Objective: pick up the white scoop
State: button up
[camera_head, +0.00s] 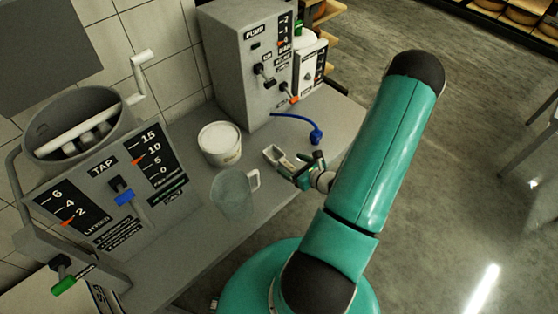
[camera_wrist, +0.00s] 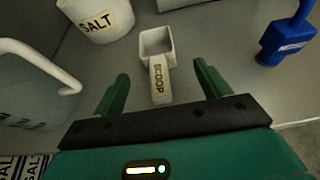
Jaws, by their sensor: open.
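The white scoop (camera_wrist: 157,45) lies on the grey counter in the wrist view, its square bowl pointing away and its handle, marked SCOOP, pointing toward me. My gripper (camera_wrist: 158,88) is open, with one green finger on each side of the scoop's handle and apart from it. In the head view the scoop (camera_head: 273,154) shows at the tip of my gripper (camera_head: 299,167), near the counter's right edge. The jaws hold nothing.
A white SALT tub (camera_head: 219,143) and a clear jug (camera_head: 234,190) with a white handle stand left of the scoop. The grey PUMP box (camera_head: 240,65) and TAP machine (camera_head: 110,190) stand on the counter (camera_head: 215,240).

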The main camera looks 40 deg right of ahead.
aim_at(285, 162)
jog(key=x, duration=0.5)
jog(key=shift+a+f, duration=0.2)
jog(key=shift+s, duration=0.1)
jog(key=c, duration=1)
jog(key=shift+c, duration=0.2)
jog(key=shift+r, duration=0.15)
notch_tip(285, 162, up, 10)
jog(key=shift+f, duration=0.1)
